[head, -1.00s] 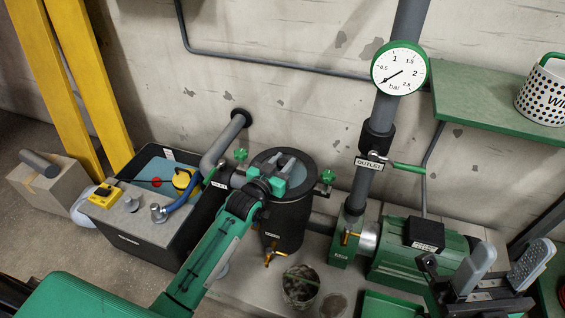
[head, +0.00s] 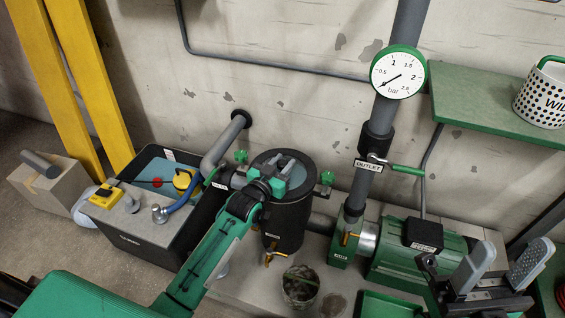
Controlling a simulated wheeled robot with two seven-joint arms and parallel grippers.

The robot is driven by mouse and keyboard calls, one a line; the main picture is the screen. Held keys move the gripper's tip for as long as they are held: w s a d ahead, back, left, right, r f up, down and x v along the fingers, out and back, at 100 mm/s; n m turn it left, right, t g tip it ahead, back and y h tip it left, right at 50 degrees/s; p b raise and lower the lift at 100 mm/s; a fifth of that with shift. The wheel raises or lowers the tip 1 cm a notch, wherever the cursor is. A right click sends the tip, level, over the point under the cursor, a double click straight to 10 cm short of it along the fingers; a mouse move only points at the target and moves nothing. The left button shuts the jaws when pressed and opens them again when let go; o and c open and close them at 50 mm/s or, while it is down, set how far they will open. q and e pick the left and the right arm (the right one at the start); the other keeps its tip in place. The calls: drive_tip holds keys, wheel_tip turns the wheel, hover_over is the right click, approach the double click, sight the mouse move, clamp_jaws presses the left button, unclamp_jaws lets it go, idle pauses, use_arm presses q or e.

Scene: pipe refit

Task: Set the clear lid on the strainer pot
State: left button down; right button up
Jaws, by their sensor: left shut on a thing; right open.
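The strainer pot (head: 284,230) is a dark upright cylinder in the middle of the head view, with green knobs beside its rim and a brass drain tap low at its front. The clear lid (head: 296,160) shows as a bluish, see-through disc at the pot's top, within the dark rim. My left gripper (head: 272,180) is over the pot's top and shut on the lid; the gripper hides part of it. I cannot tell whether the lid is fully seated. My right gripper (head: 503,268) is open and empty at the lower right, away from the pot.
A pressure gauge (head: 398,73) sits on the outlet pipe right of the pot. A green pump (head: 393,262) stands near my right gripper. A dark tank (head: 140,245) is to the left. A small bucket (head: 300,290) stands before the pot. A green shelf (head: 480,100) juts out upper right.

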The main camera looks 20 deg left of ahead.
use_arm(q)
drive_tip(key=shift+r, duration=0.1)
idle(0.6)
drive_tip(key=shift+p, duration=0.45)
drive_tip(key=shift+f+b, duration=0.3)
drive_tip(key=shift+f, duration=0.35)
drive_tip(key=c, duration=1.3)
unclamp_jaws()
drive_tip(key=shift+c, duration=0.2)
